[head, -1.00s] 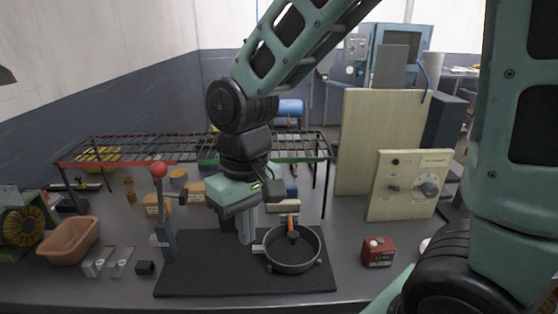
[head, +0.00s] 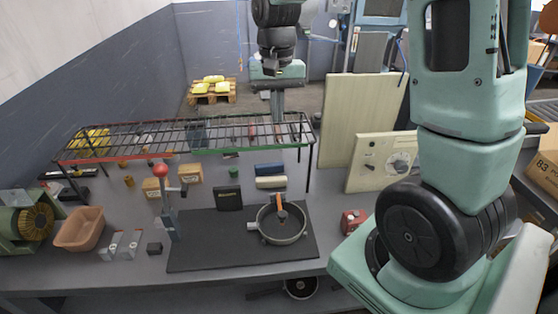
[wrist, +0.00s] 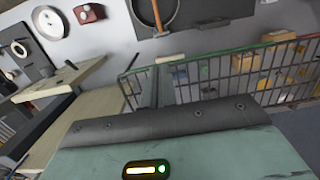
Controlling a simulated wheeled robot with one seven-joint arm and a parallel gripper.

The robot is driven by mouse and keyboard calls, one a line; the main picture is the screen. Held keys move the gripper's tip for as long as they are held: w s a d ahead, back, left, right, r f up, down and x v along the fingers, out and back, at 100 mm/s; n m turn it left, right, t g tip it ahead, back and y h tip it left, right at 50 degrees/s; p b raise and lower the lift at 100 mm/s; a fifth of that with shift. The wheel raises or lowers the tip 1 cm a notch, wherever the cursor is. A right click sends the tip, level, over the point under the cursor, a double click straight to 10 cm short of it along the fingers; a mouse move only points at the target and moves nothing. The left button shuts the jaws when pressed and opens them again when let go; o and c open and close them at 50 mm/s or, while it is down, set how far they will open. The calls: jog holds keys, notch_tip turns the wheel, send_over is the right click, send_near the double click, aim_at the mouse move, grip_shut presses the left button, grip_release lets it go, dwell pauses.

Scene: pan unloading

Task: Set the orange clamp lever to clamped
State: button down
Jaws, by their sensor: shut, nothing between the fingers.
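The orange clamp lever (head: 280,203) stands at a round, pan-like fixture (head: 270,239) on the black mat. Its orange arm reaches from over the dark dish toward the back rim; I cannot tell whether it is clamped. The lever also shows at the top of the wrist view (wrist: 166,15), partly cut off. My gripper (head: 278,116) is shut and empty.
A wire rack (head: 222,150) with green and red front rails spans behind the mat (head: 200,255). A red-ball lever (head: 160,171) stands at the mat's left. A red box (head: 352,221) and a cream control panel (head: 381,168) are on the right. A terracotta bin (head: 80,230) is at left.

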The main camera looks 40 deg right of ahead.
jog(key=shift+f, duration=0.1)
jog(key=s+a+f+p, duration=0.2)
jog(key=s+f+p, duration=0.1)
jog(key=f, duration=0.9)
jog(key=shift+s+a+f+p, duration=0.15)
jog(key=shift+f+p, duration=0.05)
jog(key=shift+p, duration=0.35)
jog(key=shift+f, duration=0.1)
